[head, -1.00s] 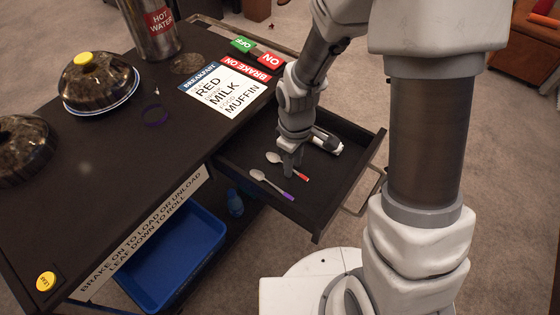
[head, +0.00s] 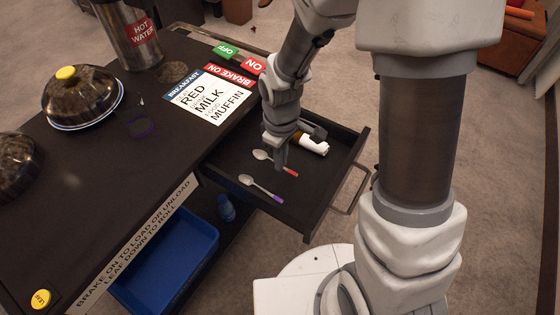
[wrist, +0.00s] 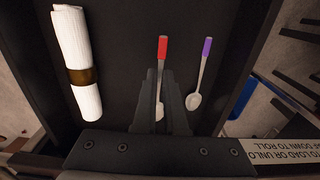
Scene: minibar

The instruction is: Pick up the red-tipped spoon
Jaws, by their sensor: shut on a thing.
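The red-tipped spoon lies in the open drawer, its red tip (head: 290,173) pointing right in the head view and its bowl (head: 262,155) to the left. In the wrist view its red tip (wrist: 162,48) points up, and its lower part runs between my fingers. My gripper (head: 281,168) reaches down into the drawer and is shut on this spoon's handle; the fingertips also show in the wrist view (wrist: 160,74). The fingers hide part of the handle. I cannot tell whether the spoon is off the drawer floor.
A purple-tipped spoon (head: 262,189) lies beside it, also in the wrist view (wrist: 200,75). A rolled white napkin with a brown band (wrist: 80,65) lies on the other side. The drawer (head: 325,195) has walls around them. Domed plates (head: 82,95) stand on the cart top.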

